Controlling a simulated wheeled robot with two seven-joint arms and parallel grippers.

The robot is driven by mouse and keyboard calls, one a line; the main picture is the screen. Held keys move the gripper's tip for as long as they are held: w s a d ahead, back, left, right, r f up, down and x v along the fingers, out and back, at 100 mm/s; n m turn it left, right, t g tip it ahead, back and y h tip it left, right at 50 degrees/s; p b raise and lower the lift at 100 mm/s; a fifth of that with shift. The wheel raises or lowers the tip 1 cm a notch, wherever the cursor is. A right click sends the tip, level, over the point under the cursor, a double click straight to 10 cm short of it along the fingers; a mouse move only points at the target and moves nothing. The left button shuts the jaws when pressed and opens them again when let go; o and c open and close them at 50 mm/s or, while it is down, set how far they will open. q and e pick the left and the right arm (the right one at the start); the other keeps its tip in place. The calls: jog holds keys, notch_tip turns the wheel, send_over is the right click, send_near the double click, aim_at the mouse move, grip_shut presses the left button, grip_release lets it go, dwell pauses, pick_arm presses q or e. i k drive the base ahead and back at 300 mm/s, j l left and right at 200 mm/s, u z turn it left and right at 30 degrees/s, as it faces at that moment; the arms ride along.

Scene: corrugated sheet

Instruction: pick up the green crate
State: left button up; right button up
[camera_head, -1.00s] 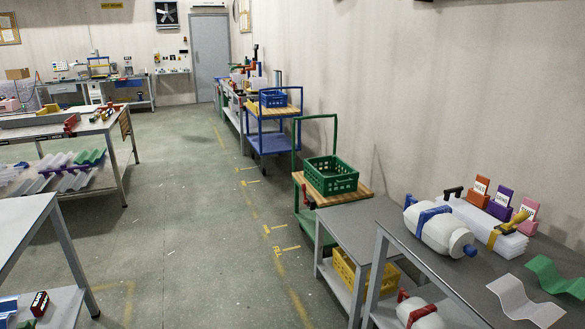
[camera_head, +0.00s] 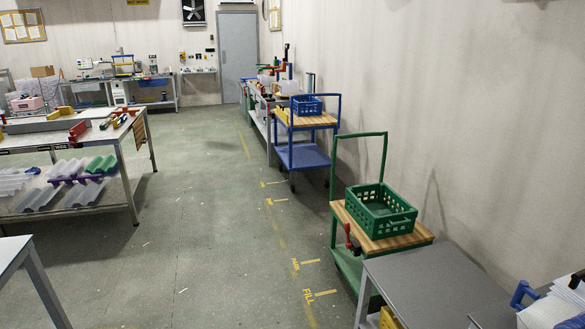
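The green crate (camera_head: 380,211) is an open-topped plastic basket with slotted walls. It sits upright on the wooden top of a green cart (camera_head: 359,234) at the right, by the wall, and looks empty. Neither of my grippers shows in the head view.
A grey table (camera_head: 440,285) stands close in front of the green cart. Behind the cart is a blue cart (camera_head: 300,155) with a blue crate (camera_head: 306,105). A long workbench (camera_head: 75,150) with corrugated sheets is at the left. The floor (camera_head: 215,230) between is clear, with yellow markings.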

aim_at(378, 218)
jog(key=i+z, duration=0.1)
jog(key=i, duration=0.65)
jog(key=i+j+z, duration=0.15)
jog(key=i, duration=0.55)
jog(key=i+j+z, duration=0.2)
jog(key=i+z, duration=0.2)
jog(key=i+j+z, duration=1.25)
jog(key=j, duration=0.15)
jog(key=k+l, duration=0.05)
